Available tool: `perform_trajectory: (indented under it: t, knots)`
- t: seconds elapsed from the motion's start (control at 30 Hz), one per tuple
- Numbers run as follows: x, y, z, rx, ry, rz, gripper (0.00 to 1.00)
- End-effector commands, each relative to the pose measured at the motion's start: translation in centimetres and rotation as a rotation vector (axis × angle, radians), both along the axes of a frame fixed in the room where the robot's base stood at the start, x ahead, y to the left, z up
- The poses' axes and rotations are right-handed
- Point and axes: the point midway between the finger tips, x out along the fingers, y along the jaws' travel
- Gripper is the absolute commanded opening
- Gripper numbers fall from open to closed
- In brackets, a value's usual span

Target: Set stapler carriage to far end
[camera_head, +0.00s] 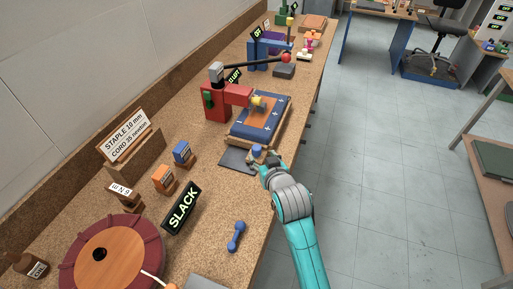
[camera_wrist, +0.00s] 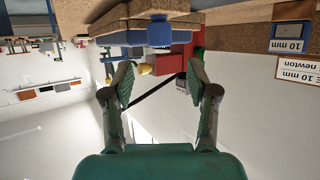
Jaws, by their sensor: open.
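The stapler has a red body (camera_head: 216,103) with a long black lever ending in a red knob. Beside it is a blue-framed carriage (camera_head: 240,129) with an orange-brown panel and a yellowish knob (camera_head: 257,102). A round blue knob (camera_head: 257,150) stands on a dark plate in front of the carriage, just beyond my gripper (camera_head: 264,164). In the wrist view, my gripper (camera_wrist: 160,64) is open with nothing seen between its fingers. A blue block (camera_wrist: 159,32) and the red body (camera_wrist: 176,63) lie beyond the fingertips there. I cannot tell whether the gripper touches the blue knob.
A round reel (camera_head: 110,255) is at the near left. Clear floor (camera_head: 380,170) lies right of the bench.

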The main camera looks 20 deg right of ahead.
Motion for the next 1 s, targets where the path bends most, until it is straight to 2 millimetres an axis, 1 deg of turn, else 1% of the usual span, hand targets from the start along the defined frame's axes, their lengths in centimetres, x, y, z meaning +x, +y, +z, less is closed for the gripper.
perform_trajectory:
  t: [0.03,0.2,0.3,0.43,0.6,0.9,0.93,0.97,1.0]
  knots:
    - [0.9,0.0,-0.4,0.000,0.001,0.000,0.59]
    - [3.7,0.0,-1.5,0.000,0.001,0.000,0.59]
    - [5.2,0.0,-2.1,0.000,0.000,0.000,0.59]
    - [6.7,0.0,-2.8,0.000,0.000,0.000,0.59]
    - [7.8,0.0,-3.2,0.000,0.000,0.000,0.59]
    - [8.0,0.0,-3.3,0.000,0.000,0.000,0.59]
    - [8.0,0.0,-3.3,0.000,0.000,0.000,0.56]
    - [8.0,0.0,-3.3,0.000,0.000,0.000,0.49]
    - [8.0,0.0,-3.3,0.000,0.000,0.000,0.39]
